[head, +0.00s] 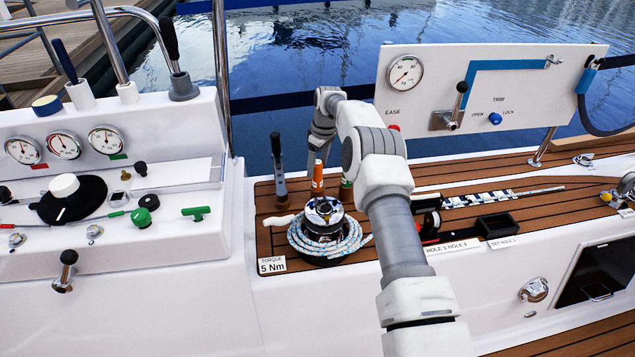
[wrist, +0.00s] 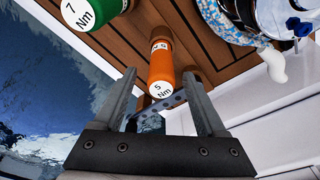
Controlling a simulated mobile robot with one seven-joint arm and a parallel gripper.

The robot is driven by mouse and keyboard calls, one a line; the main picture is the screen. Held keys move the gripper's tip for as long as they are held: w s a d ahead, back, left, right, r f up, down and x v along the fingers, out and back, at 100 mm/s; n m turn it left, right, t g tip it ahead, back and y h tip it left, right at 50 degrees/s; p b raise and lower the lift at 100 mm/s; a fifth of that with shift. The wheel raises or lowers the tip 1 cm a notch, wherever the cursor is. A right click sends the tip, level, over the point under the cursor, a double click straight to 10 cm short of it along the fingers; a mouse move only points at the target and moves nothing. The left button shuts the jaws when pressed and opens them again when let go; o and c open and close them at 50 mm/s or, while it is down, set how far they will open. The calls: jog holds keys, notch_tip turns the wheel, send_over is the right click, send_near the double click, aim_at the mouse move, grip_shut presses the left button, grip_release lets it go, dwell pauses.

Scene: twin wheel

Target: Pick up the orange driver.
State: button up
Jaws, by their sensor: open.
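The orange driver (wrist: 161,68) stands upright in the deck, marked 5 Nm on its end. In the head view the orange driver (head: 317,180) stands just behind the rope-wrapped winch (head: 323,215). My gripper (wrist: 160,76) is open and empty. In the wrist view its two fingers point toward the orange driver, one on each side of it in the picture; I cannot tell how far the driver reaches between them. In the head view my arm's end is above and behind the driver, and the fingers are not clearly visible.
A green driver (wrist: 93,10) marked 7 Nm stands close by; it also shows in the head view (head: 346,190). A dark-handled tool (head: 278,165) stands to the left. A "Torque 5 Nm" label (head: 272,265) is in front.

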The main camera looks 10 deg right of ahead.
aim_at(317, 183)
jog(key=f, duration=0.3)
jog(key=shift+w+a, duration=0.1)
jog(key=shift+a, duration=0.1)
jog(key=shift+r, duration=0.1)
grip_shut()
